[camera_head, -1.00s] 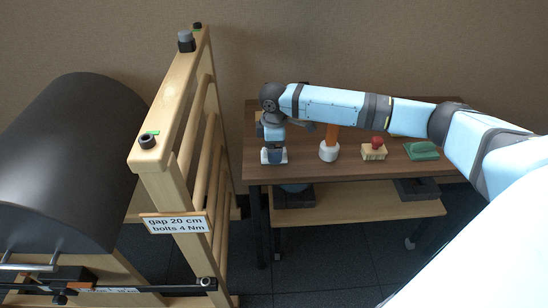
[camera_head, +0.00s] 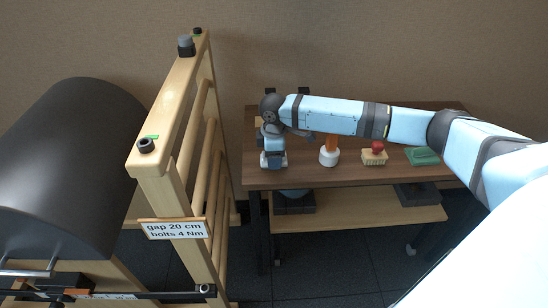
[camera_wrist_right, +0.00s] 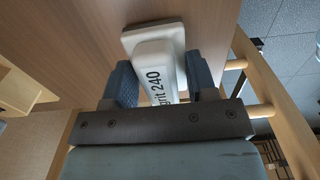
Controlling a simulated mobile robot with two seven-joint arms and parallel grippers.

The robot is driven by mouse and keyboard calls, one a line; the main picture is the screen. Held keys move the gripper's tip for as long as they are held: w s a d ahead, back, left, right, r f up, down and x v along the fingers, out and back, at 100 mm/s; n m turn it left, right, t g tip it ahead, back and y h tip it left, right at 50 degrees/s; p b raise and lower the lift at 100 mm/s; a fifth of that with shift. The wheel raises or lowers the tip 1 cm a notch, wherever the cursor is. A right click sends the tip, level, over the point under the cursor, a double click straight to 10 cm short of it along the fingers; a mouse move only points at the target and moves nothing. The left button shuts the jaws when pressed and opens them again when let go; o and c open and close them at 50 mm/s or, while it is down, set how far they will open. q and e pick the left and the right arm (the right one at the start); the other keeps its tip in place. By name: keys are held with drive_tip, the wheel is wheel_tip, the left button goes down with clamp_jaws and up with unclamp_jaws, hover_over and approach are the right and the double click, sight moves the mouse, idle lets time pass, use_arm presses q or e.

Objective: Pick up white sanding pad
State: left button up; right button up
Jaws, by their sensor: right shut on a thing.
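The white sanding pad (camera_head: 264,161) is at the left end of the brown tabletop, mostly hidden under my right gripper (camera_head: 273,155) in the head view. In the right wrist view, the pad (camera_wrist_right: 152,36) shows a white base and a raised grip lettered "grit 240". The two blue fingers of my right gripper (camera_wrist_right: 160,76) close on either side of this grip. I cannot tell whether the pad's base is touching the tabletop. My left gripper is not in view.
On the brown table (camera_head: 305,177), right of the pad, stand an orange-handled white tool (camera_head: 329,157), a wooden block with a red knob (camera_head: 374,154) and a green pad (camera_head: 422,156). A tall wooden ladder frame (camera_head: 168,130) rises close on the left.

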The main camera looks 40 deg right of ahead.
wheel_tip(320, 180, up, 20)
drive_tip(key=p, duration=0.4)
drive_tip(key=shift+f+p, duration=0.25)
drive_tip(key=shift+p, duration=0.05)
